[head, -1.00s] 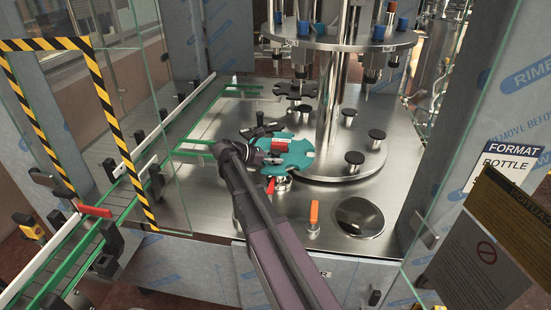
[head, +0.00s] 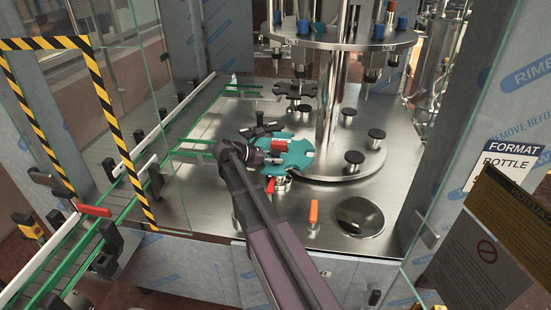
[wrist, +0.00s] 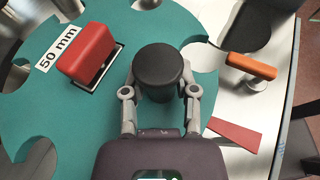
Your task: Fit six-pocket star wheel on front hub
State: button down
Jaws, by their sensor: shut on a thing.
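The teal star wheel (head: 300,155) lies flat or nearly so over the front of the steel deck, with open pockets around its rim. It fills much of the wrist view (wrist: 45,110), with a "50 mm" label and a red block handle (wrist: 87,52) on top. My gripper (wrist: 158,85) is shut on a black knob (wrist: 158,68) standing up at the wheel; the fingers clasp its two sides. In the head view my gripper (head: 268,157) is at the wheel's left part. The front hub is hidden under the wheel, so I cannot tell whether the wheel is seated.
A dark star wheel (head: 297,90) sits farther back. Orange-handled lever (head: 313,212) and round dark disc (head: 359,217) are at the front right. A green-railed conveyor (head: 75,245) runs at left. The carousel column (head: 330,110) stands behind; glass panels flank the opening.

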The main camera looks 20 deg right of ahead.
jog(key=shift+c, duration=1.5)
grip_release()
notch_tip(320, 180, up, 10)
jog(key=p, duration=1)
jog(key=shift+r, duration=0.15)
